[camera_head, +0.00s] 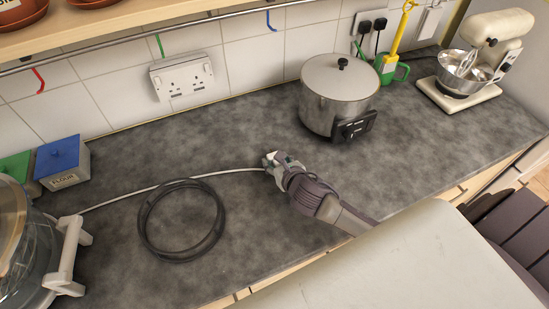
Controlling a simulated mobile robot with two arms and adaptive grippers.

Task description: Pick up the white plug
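The white plug (269,159) is at the middle of the grey worktop, at the end of a thin white cable (150,187). The cable runs left to the glass-bodied appliance (30,250) at the left edge. My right gripper (274,161) is low over the worktop, with its fingers at the plug. The fingers partly cover the plug. The view is too small to tell whether they are closed on it. My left gripper is not in view.
A coiled black cable (147,231) lies left of my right gripper. A steel pot (325,108) stands behind it to the right. A white double socket (182,77) is on the tiled wall. Blue and green boxes stand at left, a stand mixer (500,30) at right.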

